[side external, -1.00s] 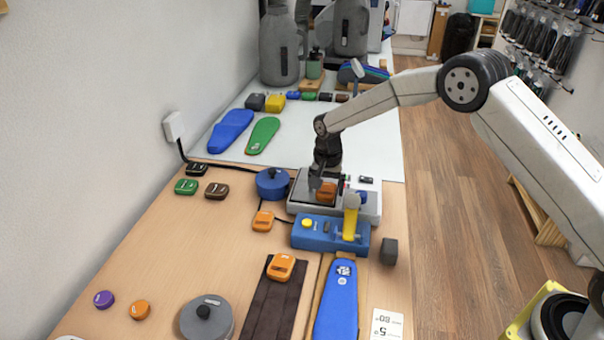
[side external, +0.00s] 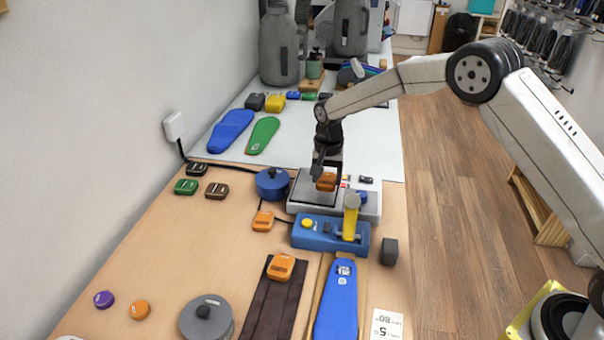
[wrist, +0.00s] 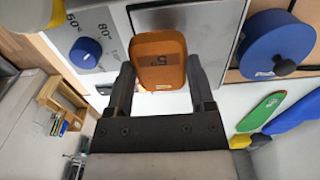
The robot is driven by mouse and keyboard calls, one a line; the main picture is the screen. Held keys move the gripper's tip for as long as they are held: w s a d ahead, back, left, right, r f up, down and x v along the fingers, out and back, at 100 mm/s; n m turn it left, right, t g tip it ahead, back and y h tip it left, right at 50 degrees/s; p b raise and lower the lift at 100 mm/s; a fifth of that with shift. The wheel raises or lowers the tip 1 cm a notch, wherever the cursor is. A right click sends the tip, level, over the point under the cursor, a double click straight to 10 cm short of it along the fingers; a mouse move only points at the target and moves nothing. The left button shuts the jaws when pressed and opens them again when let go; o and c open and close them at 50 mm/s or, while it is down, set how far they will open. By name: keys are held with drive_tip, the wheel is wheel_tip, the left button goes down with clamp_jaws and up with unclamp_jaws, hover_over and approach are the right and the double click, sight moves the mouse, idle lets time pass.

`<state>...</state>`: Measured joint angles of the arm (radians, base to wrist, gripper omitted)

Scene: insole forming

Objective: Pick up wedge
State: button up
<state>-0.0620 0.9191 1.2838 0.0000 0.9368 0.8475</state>
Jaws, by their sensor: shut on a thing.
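The wedge is an orange block (wrist: 161,60) marked 5°, seen close in the wrist view between my two fingers. It also shows in the side view as an orange block (side external: 326,182) above the plate of the grey machine. My gripper (wrist: 161,78) is shut on this wedge and holds it raised over the plate. In the side view my gripper (side external: 322,172) hangs down over the machine, and its dark fingers partly hide the wedge. Other orange blocks lie on the table, one near the blue device (side external: 263,221) and one on the dark strip (side external: 281,266).
The grey machine (side external: 368,197) sits under my gripper, with a flat metal plate (wrist: 192,14). A blue lidded pot (side external: 272,184) stands close to its left. A blue device (side external: 318,234) with a yellow lever stands in front. The table's left middle is mostly clear.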

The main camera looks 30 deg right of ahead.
drive_tip(key=s+r, duration=0.9)
drive_tip(key=s, duration=0.5)
drive_tip(key=shift+d+r, duration=0.35)
idle(0.4)
